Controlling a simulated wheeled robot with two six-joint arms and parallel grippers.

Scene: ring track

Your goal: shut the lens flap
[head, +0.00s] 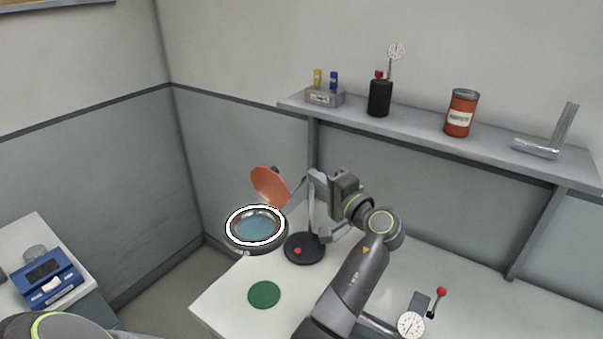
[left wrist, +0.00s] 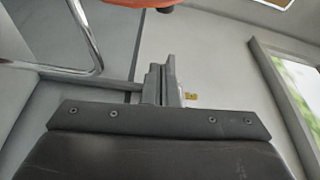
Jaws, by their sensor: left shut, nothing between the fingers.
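The magnifier's round lens (head: 254,229) sits in a dark ring with a lit white rim, at the left end of the white bench. Its orange-red lens flap (head: 269,186) stands raised, tilted up behind the lens, so the lens is uncovered. My left gripper (head: 316,180) is just right of the flap, shut and empty, apart from it. In the left wrist view the shut fingers (left wrist: 165,82) point towards the flap (left wrist: 110,3), whose edge shows at the top with a small dark knob. My right gripper is not in view.
The magnifier's dark base (head: 304,249) and thin stand are close below my gripper. A green disc (head: 264,295) lies in front. A dial gauge (head: 410,323) stands at right. The shelf (head: 420,134) behind holds bottles and a can. A blue device (head: 49,281) is far left.

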